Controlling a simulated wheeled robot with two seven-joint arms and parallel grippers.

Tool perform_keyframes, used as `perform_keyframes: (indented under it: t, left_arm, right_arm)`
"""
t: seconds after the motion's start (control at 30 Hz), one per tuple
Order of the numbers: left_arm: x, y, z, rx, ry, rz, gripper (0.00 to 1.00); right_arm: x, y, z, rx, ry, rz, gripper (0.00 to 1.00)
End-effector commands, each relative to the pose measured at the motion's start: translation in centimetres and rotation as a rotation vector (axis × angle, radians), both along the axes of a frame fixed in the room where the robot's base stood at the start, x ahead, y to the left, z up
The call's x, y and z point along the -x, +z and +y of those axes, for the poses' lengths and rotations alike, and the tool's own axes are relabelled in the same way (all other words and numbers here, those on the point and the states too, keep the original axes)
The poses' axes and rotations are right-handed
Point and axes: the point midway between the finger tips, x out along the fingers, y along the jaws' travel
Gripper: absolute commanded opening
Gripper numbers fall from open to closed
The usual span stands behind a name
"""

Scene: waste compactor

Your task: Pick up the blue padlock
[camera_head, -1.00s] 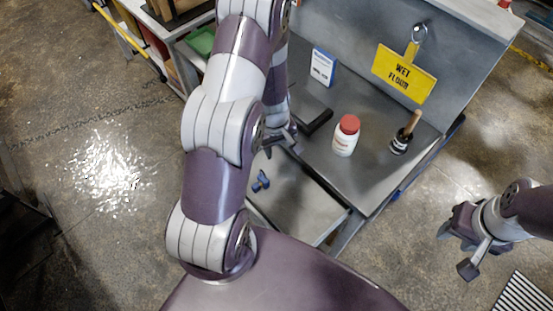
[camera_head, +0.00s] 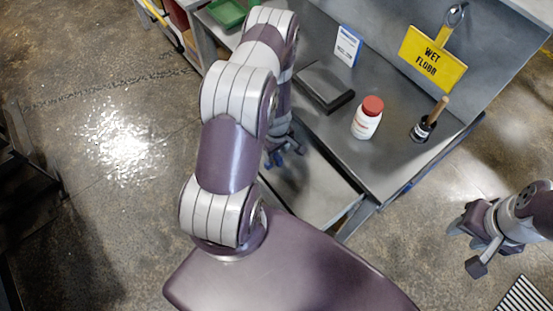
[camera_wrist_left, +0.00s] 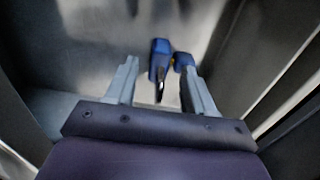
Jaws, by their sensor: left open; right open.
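The blue padlock (camera_wrist_left: 160,58) lies on the grey floor of an open drawer (camera_head: 318,196). In the left wrist view it shows as two blue parts with a bit of yellow and a dark tip, just beyond and between my left fingertips (camera_wrist_left: 160,76). The right-hand blue part is close to the right finger; I cannot tell if they touch. In the head view my left gripper (camera_head: 284,150) is low over the drawer, open, and partly hides the padlock (camera_head: 275,159). My right gripper (camera_head: 463,245) is open and empty over the floor at the right.
The grey bench above the drawer holds a black flat object (camera_head: 325,87), a white bottle with a red cap (camera_head: 367,118), a wooden-handled brush (camera_head: 428,121) and a blue-white box (camera_head: 347,46). A yellow sign (camera_head: 432,58) hangs behind. The drawer's walls flank my left gripper.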

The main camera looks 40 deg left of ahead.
Motion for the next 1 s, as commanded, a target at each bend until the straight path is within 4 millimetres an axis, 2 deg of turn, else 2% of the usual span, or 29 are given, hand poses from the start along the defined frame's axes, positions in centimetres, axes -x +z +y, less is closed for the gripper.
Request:
perform_keyframes:
  t: [0.13,0.17,0.3,0.33,0.63,0.77,1.0]
  left_arm:
    - [0.0,0.1,0.0,0.0,0.0,0.0,0.53]
    - [0.0,0.1,0.0,0.0,0.0,0.0,0.5]
    - [0.0,0.1,0.0,0.0,-0.001,0.0,0.04]
    - [0.0,0.1,0.0,0.0,-0.001,0.0,0.0]
    - [0.0,0.1,0.0,0.0,0.0,0.0,0.0]
    - [0.3,0.7,0.1,-0.001,0.0,-0.001,0.0]
    - [0.3,6.5,0.1,0.0,0.0,-0.002,0.0]
  right_arm:
    - [0.0,0.1,0.0,0.0,0.0,0.0,0.43]
    - [0.0,0.1,0.0,0.0,0.0,0.0,0.43]
    - [0.0,0.1,0.0,0.0,0.0,0.0,0.43]
    - [0.0,0.1,0.0,0.0,0.0,0.0,0.43]
    - [0.0,0.0,0.0,0.0,0.0,0.0,0.43]
    - [0.0,-0.7,0.0,0.0,0.0,0.0,0.43]
    - [0.0,2.2,0.0,0.0,0.0,0.0,0.43]
